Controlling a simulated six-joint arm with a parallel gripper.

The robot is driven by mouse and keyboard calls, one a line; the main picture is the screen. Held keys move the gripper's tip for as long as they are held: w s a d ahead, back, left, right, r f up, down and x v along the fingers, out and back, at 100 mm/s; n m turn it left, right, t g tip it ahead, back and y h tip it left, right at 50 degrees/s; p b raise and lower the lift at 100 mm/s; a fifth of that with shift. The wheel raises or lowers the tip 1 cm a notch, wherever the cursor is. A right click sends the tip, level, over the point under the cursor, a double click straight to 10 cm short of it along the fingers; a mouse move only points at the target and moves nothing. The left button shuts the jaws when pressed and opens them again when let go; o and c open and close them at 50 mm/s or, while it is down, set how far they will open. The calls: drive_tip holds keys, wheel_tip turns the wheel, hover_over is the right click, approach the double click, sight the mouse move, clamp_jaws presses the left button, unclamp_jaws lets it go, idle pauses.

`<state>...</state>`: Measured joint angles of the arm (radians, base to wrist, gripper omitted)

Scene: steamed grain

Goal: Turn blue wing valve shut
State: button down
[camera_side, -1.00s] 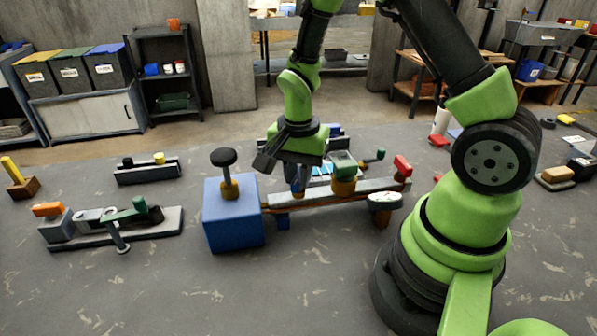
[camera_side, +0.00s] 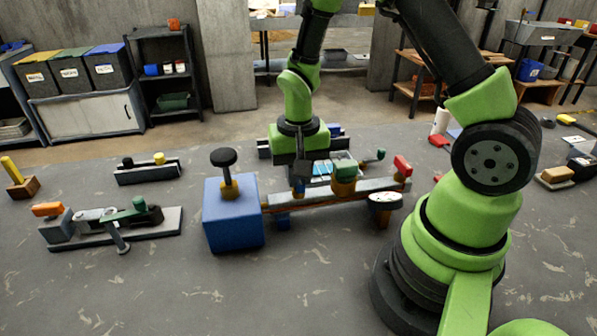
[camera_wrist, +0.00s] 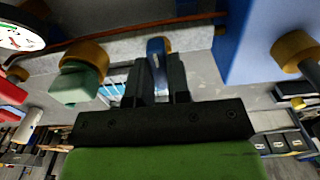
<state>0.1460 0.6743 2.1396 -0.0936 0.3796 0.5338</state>
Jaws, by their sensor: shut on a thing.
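The blue wing valve sits on the grey pipe rail between the blue box and the green-topped valve. Its blue handle (camera_wrist: 158,48) shows in the wrist view, standing between the two black fingers of my gripper (camera_wrist: 158,72). My gripper (camera_side: 300,172) points down at it in the side view and is shut on it. Only a small blue part of the valve (camera_side: 299,188) shows below the fingers there; the rest is hidden. The exact angle of the wing to the pipe is hard to tell.
A blue box (camera_side: 232,226) with a black knob (camera_side: 223,157) stands left of the valve. A green-topped valve (camera_side: 345,169), a white dial gauge (camera_side: 385,201) and a red handle (camera_side: 402,165) are to its right. The front of the table is clear.

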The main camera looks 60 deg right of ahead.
idle(0.3)
drive_tip(key=c, duration=1.1)
unclamp_jaws()
wheel_tip(320, 180, up, 10)
drive_tip(key=shift+r, duration=0.1)
drive_tip(key=s+a+r+n+t, duration=0.1)
drive_tip(key=s+a+r+t, duration=0.1)
drive_tip(key=s+r, duration=0.2)
drive_tip(key=s+a+r+n+t+y, duration=0.1)
drive_tip(key=s+a+r+n+t, duration=0.1)
drive_tip(key=s+r, duration=0.2)
drive_tip(key=s+a+r+n+t+y, duration=0.1)
drive_tip(key=s+a+r+n+t, duration=0.1)
drive_tip(key=s+r+t, duration=0.1)
drive_tip(key=shift+s+a+r, duration=0.3)
drive_tip(key=shift+s+r, duration=0.3)
drive_tip(key=shift+r, duration=0.05)
